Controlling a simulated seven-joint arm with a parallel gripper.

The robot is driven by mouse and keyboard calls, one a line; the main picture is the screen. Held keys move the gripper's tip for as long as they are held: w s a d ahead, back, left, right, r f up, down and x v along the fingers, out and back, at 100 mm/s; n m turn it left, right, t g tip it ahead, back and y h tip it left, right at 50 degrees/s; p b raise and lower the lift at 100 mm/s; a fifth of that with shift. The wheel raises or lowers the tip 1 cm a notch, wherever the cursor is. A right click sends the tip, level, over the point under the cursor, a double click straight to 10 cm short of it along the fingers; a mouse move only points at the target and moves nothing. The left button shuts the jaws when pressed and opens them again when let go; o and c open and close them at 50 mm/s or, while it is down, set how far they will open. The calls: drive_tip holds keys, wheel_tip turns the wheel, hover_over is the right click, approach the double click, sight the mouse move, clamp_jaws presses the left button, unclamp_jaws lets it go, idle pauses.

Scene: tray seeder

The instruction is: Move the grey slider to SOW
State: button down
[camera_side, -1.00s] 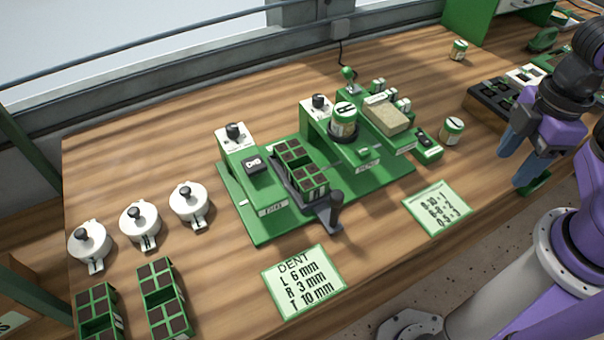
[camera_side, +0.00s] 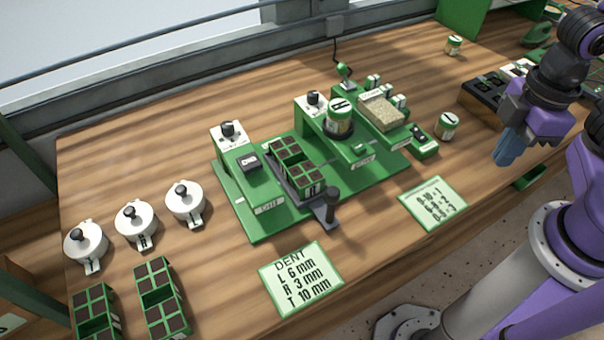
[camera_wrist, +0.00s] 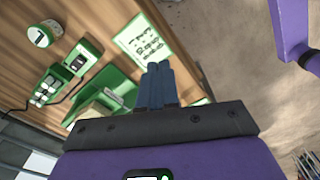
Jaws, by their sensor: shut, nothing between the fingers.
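The grey slider (camera_side: 327,213) sits on the green seeder base (camera_side: 248,226), with a dark upright handle at its front end. A green tray of dark cells (camera_side: 296,167) rests on it, between the left station (camera_side: 244,182) and the middle station (camera_side: 345,150). The station labels are too small to read surely, so I cannot tell which is SOW. My gripper (camera_side: 503,160) is shut and empty, above the right front of the table, well right of the slider. Its closed fingers also show in the wrist view (camera_wrist: 157,68).
Three white lidded pots (camera_side: 137,222) and two green cell trays (camera_side: 160,290) stand at left. A DENT card (camera_side: 302,278) and another card (camera_side: 434,203) lie in front. A jar (camera_side: 447,126) and a dark box (camera_side: 482,103) stand near my gripper. The table's front edge is below it.

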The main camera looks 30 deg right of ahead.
drive_tip(key=w+a+r+g+h, duration=0.1)
drive_tip(key=w+a, duration=0.5)
drive_tip(key=a, duration=0.5)
drive_tip(key=w+a+r+h, duration=0.15)
drive_tip(key=w+a, duration=0.45)
drive_tip(key=a, duration=0.6)
drive_tip(key=w+a+g+h, duration=0.1)
drive_tip(key=w+a+h, duration=0.1)
drive_tip(key=w+a, duration=0.65)
drive_tip(key=s+d+f, duration=0.4)
drive_tip(key=s+f, duration=0.2)
drive_tip(key=f, duration=0.3)
drive_tip(key=shift+s+d+f, duration=0.15)
drive_tip(key=shift+d+f, duration=0.1)
drive_tip(key=shift+f, duration=0.05)
drive_tip(key=shift+y, duration=0.25)
drive_tip(key=d, duration=1)
drive_tip(key=shift+a, duration=0.1)
